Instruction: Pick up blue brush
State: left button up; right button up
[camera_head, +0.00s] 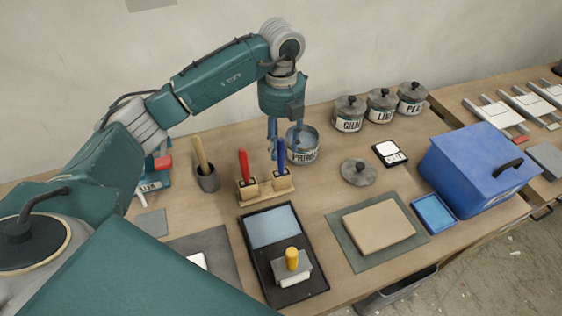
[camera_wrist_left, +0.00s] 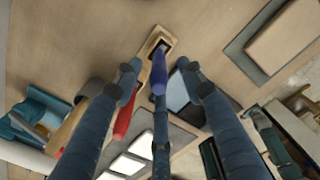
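The blue brush (camera_head: 282,157) stands upright in a wooden holder (camera_head: 254,194), beside a red brush (camera_head: 244,164). In the left wrist view the blue handle (camera_wrist_left: 158,76) points up towards the camera, and the red handle (camera_wrist_left: 124,122) is to its left. My left gripper (camera_head: 285,135) points down above the holder, at the top of the blue handle. Its fingers (camera_wrist_left: 158,85) are spread, with the blue handle showing between them and a gap on each side. Contact is not visible. My right gripper is not in view.
A labelled tin (camera_head: 303,152) stands close behind the gripper. A mortar with pestle (camera_head: 207,178) is left. A black tray (camera_head: 266,284) is in front. A loose lid (camera_head: 358,172), scale (camera_head: 390,153), lidded jars (camera_head: 381,107) and a blue box (camera_head: 475,170) are to the right.

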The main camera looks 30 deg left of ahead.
aim_at(281, 172)
pick_arm(q)
jog(key=shift+f+p, duration=0.6)
jog(key=shift+f, duration=1.25)
jog(key=shift+a, duration=0.1)
grip_shut()
